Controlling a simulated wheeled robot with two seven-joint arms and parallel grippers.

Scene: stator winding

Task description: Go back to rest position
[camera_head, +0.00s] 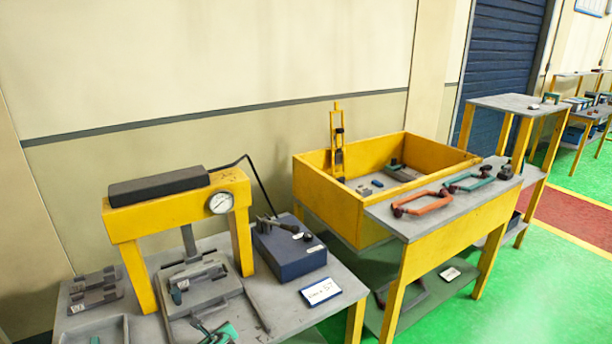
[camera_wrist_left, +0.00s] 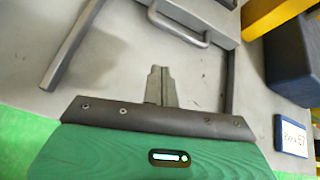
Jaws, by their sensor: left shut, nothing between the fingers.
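My left gripper (camera_head: 207,328) shows at the bottom edge of the head view, over the front of the grey press table (camera_head: 345,290). In the left wrist view its two fingers (camera_wrist_left: 158,82) are together, with nothing between them, above the grey tabletop. The green gripper body fills the bottom of that view. Most of my left arm is outside the head view. My right gripper is in neither view.
A yellow press (camera_head: 170,215) with a gauge stands behind the gripper. A blue box (camera_head: 288,250) with a lever and a white card (camera_head: 321,291) are to its right. A yellow bin (camera_head: 330,205) and a workbench with orange and teal handles stand farther right.

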